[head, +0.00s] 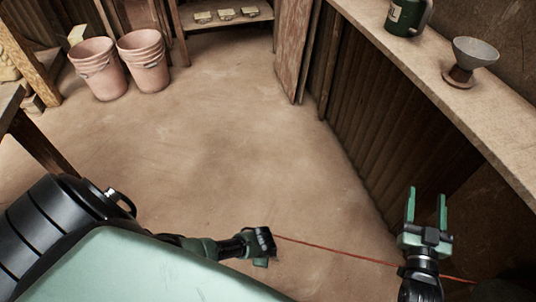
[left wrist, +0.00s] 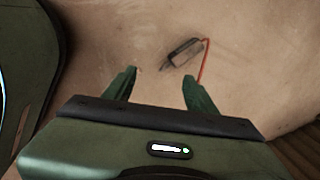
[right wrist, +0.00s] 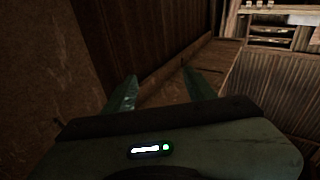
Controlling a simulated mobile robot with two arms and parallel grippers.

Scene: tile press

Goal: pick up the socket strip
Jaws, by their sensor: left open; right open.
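The socket strip (left wrist: 184,52) is a small dark bar with a red cord, lying on the floor in the left wrist view. It lies beyond the fingertips of my left gripper (left wrist: 160,82), which is open and apart from it. In the head view, my left gripper (head: 266,248) hangs low over the floor, and the strip itself is hidden there. The red cord (head: 335,250) runs from beside that gripper to the right. My right gripper (head: 427,205) is open and empty in front of the counter; its fingers also show in the right wrist view (right wrist: 160,88).
Pink buckets (head: 143,62) stand at the back left. A low shelf (head: 228,22) is at the back. The middle of the floor is clear.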

